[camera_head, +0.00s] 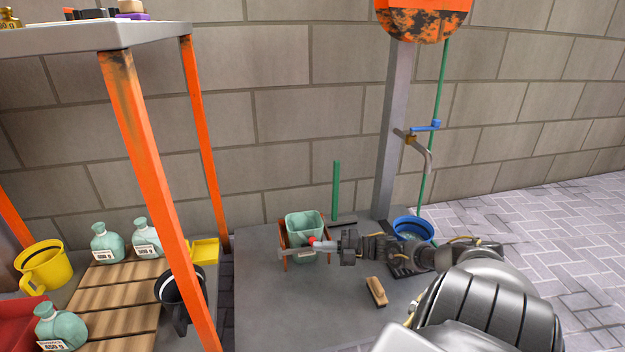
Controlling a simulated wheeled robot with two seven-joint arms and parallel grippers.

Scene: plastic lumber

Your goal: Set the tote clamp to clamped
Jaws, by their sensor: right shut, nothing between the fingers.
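A pale green tote (305,224) sits upright in a small reddish-brown frame (283,238) on the grey slab. A red tip (312,240), seemingly part of the tote clamp, shows at the tote's front. My right gripper (318,245) reaches in from the right, its shut, empty fingers pointing left at the tote's front beside the red tip. I cannot tell whether they touch it. The gripper and its fingers hide part of the clamp, so its setting cannot be read. My left gripper is not in view.
A blue basin (413,229) stands behind my right forearm, below a tap (427,158) on a grey post (392,140). A brush-like block (376,291) lies on the slab (290,310). An orange-legged table (150,200) and slatted boards with bottles stand left. The slab's front is mostly clear.

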